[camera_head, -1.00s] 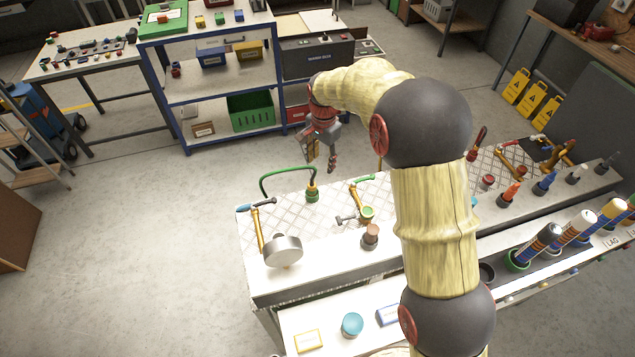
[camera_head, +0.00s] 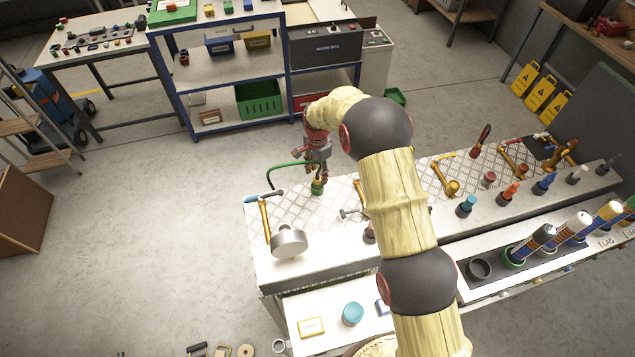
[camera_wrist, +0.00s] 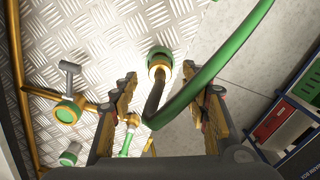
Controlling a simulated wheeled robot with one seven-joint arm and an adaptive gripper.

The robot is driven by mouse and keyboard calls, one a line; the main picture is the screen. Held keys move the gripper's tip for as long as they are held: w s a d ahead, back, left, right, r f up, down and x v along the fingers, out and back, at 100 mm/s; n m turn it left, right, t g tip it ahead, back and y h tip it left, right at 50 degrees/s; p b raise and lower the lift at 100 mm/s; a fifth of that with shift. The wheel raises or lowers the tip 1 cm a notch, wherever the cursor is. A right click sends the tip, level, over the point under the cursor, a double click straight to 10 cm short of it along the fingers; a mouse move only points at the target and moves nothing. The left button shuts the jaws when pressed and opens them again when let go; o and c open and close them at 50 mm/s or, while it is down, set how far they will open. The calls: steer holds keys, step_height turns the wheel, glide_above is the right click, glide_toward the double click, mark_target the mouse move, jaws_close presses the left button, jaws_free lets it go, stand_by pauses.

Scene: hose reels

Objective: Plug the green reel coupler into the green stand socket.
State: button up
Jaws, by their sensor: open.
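The green reel coupler (camera_head: 317,186) stands upright on the patterned bench plate, at the end of a looping green hose (camera_head: 283,168). In the wrist view the coupler (camera_wrist: 160,62) shows a green ring and gold collar, with a dark sleeve running towards me. My gripper (camera_head: 323,172) is directly above it, open. In the wrist view the two fingers of my gripper (camera_wrist: 165,98) are apart, with the sleeve and hose between them; contact is unclear. The green stand socket (camera_wrist: 68,112), on a gold stand with a grey T-handle, is left of the fingers; my arm mostly hides it in the head view.
A gold stand with a grey drum (camera_head: 288,242) is at the bench's left end. Capped bottles (camera_head: 467,206) and other stands line the bench to the right. A blue-framed shelf (camera_head: 230,85) stands behind.

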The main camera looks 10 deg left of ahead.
steer(key=shift+f, duration=0.9)
steer(key=c, duration=1.1)
jaws_close()
